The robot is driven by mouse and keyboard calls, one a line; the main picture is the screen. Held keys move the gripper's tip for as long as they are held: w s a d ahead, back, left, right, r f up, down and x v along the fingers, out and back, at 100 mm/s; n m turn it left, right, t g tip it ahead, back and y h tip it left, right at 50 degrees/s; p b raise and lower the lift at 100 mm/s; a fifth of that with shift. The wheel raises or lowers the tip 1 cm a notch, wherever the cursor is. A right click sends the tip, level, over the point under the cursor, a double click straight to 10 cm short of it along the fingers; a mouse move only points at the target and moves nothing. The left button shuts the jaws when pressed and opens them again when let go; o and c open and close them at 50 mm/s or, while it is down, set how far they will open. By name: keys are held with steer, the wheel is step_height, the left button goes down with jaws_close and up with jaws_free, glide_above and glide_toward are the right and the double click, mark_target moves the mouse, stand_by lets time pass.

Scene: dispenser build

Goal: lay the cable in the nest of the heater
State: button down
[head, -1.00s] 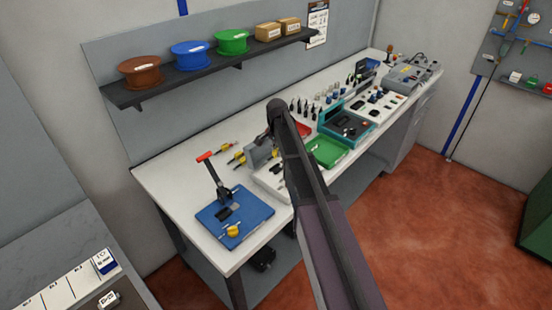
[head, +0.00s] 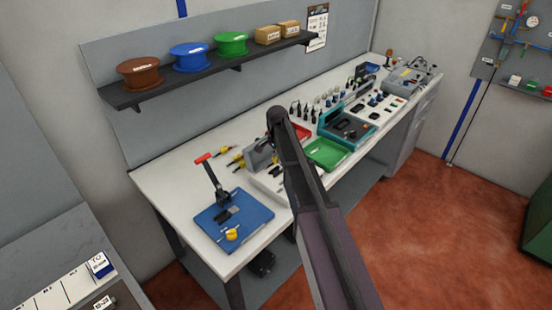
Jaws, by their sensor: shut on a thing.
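My arm (head: 305,180) reaches up over the workbench and hides part of it. My gripper is hidden behind the arm, so I cannot see its fingers or what they hold. I cannot make out the cable. I cannot tell for sure which device is the heater. A teal-framed device (head: 333,113) with a dark top stands at the middle of the bench, and a grey box-shaped unit (head: 405,80) stands at its far end.
A blue plate with a red-handled lever press (head: 245,212) lies at the near end of the bench (head: 165,185). A green tray (head: 330,152) and a red tray (head: 303,134) sit mid-bench. Spools and boxes stand on the wall shelf (head: 190,78). Red floor is free at right.

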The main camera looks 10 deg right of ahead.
mark_target(277, 172)
steer(key=shift+f+b, duration=1.3)
steer(key=shift+f, duration=0.2)
steer(key=shift+f+b, duration=0.85)
stand_by(2.0)
steer(key=shift+s+f, duration=0.15)
steer(key=shift+s, duration=0.05)
stand_by(0.6)
steer(key=shift+c, duration=2.4)
jaws_free()
steer(key=shift+w+f, duration=0.1)
steer(key=shift+w, duration=0.1)
steer(key=shift+o, duration=0.2)
steer(key=o, duration=0.4)
steer(key=shift+c, duration=0.2)
steer(key=shift+w, duration=0.1)
